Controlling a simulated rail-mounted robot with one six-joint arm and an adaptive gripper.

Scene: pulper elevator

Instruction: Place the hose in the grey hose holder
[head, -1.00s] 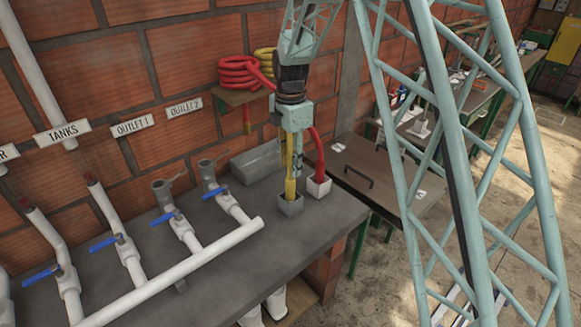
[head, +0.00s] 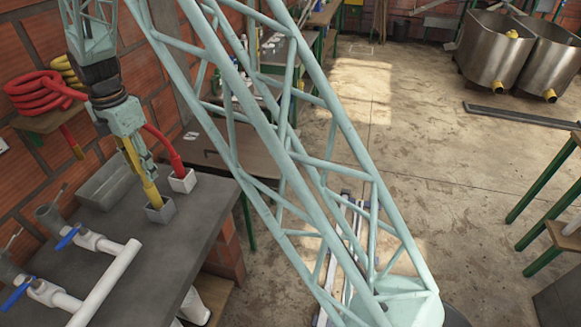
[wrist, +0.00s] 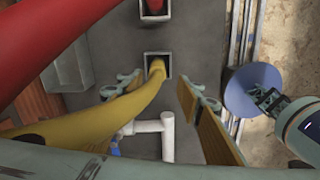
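The yellow hose (head: 143,175) runs down past my gripper, and its lower end is inside the square grey hose holder (head: 160,213) on the counter. In the wrist view the hose (wrist: 157,72) enters the opening of the holder (wrist: 145,65). My gripper (wrist: 160,88) is open above the holder, with a finger apart on each side of the hose. The hose partly covers the left finger. In the head view my gripper (head: 137,150) stands upright over the holder, and its fingers are hard to make out.
A grey trough (head: 105,185) lies behind. White pipes (head: 105,285) with blue valve handles occupy the counter's left. Coiled hoses (head: 40,92) rest on a wall shelf. The floor on the right is mostly open.

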